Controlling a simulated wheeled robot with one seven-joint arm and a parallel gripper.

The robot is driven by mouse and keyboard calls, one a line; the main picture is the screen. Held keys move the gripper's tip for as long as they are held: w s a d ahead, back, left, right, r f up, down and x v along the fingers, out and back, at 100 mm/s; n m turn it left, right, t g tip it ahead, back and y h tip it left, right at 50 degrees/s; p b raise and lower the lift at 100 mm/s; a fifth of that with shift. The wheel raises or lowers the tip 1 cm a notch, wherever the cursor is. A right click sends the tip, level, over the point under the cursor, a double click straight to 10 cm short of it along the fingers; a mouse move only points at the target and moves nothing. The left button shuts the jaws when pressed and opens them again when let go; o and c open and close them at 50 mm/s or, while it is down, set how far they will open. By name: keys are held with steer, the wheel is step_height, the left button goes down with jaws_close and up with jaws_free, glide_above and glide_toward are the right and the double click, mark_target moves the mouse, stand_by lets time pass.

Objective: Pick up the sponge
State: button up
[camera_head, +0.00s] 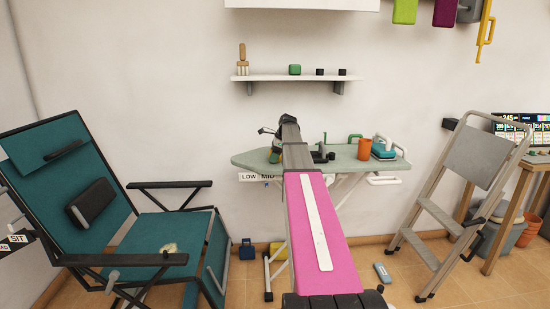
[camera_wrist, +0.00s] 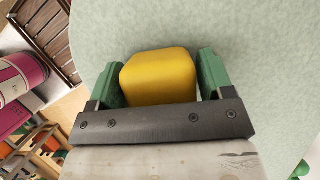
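A yellow block with rounded edges, seemingly the sponge (camera_wrist: 160,77), lies on the pale green ironing board in the wrist view. My gripper (camera_wrist: 161,75) is around it, with one green finger at its left side and one at its right. The fingers are spread wide, and a thin sliver of board seems to show beside the right finger. The near side of the sponge is hidden behind the gripper's dark bar. In the head view my arm reaches over the ironing board (camera_head: 250,160), and I cannot make out the sponge there.
An orange cup (camera_head: 365,148) and a teal iron (camera_head: 384,150) stand on the board's right part. A green folding chair (camera_head: 80,190) is at left, a step ladder (camera_head: 455,200) at right. A wall shelf (camera_head: 300,78) holds small items above.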

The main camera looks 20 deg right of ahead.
mark_target(271, 151)
steer(key=c, duration=0.5)
steer(key=shift+r, duration=0.45)
steer(key=r, duration=0.2)
steer(key=s+r, duration=0.1)
steer(key=shift+a+r, duration=0.25)
steer(key=shift+r, duration=0.15)
steer(key=shift+s+a+r, duration=0.9)
steer(key=shift+s+r, duration=0.15)
steer(key=shift+s, duration=0.5)
steer(key=shift+s+a+r, duration=0.85)
steer(key=shift+s+r, duration=0.25)
steer(key=shift+s, duration=0.4)
steer(key=shift+s+a+r, duration=0.9)
steer(key=shift+s+r, duration=0.15)
steer(key=shift+s, duration=0.5)
steer(key=shift+o, duration=0.2)
